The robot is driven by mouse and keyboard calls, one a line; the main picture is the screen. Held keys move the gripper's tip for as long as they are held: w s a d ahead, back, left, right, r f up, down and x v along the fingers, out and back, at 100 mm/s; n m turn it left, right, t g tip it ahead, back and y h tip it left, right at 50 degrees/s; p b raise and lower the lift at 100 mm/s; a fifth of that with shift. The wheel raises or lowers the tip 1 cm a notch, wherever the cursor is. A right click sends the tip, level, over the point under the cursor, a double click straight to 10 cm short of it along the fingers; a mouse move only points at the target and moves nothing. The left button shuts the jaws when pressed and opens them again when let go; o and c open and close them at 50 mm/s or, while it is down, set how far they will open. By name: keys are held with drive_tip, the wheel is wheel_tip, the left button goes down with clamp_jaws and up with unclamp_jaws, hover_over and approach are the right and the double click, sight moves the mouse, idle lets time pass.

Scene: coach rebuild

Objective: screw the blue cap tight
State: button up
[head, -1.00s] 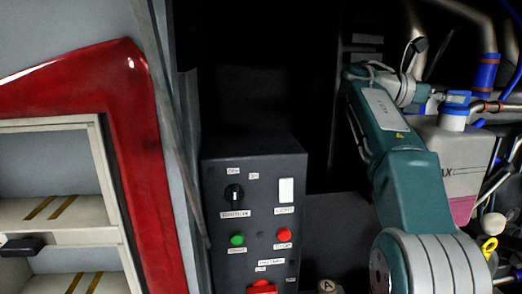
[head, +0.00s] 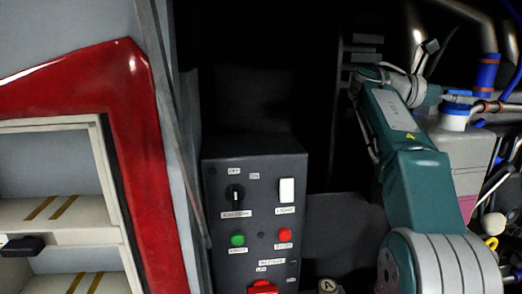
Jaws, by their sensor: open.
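The blue cap (head: 455,108) sits on the white neck of a pale grey tank (head: 465,145) at the right in the head view. Pink shows low on the tank's side. My arm crosses in front of the tank and hides much of its left side. My gripper (head: 426,50) shows small and dark at the end of my arm, above and to the left of the cap. It is open, with nothing seen in it, and apart from the cap. How tightly the cap sits cannot be told.
Pipes with blue bands (head: 487,72), hoses and a yellow ring (head: 491,243) crowd the right side. A dark control box (head: 254,220) with a green and a red button stands in the middle. A red-framed shelf unit (head: 140,150) is at the left. Dark space lies behind the box.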

drive_tip(key=shift+a, duration=0.5)
drive_tip(key=shift+c, duration=1.3)
drive_tip(key=shift+a, duration=0.1)
clamp_jaws()
drive_tip(key=shift+d, duration=0.2)
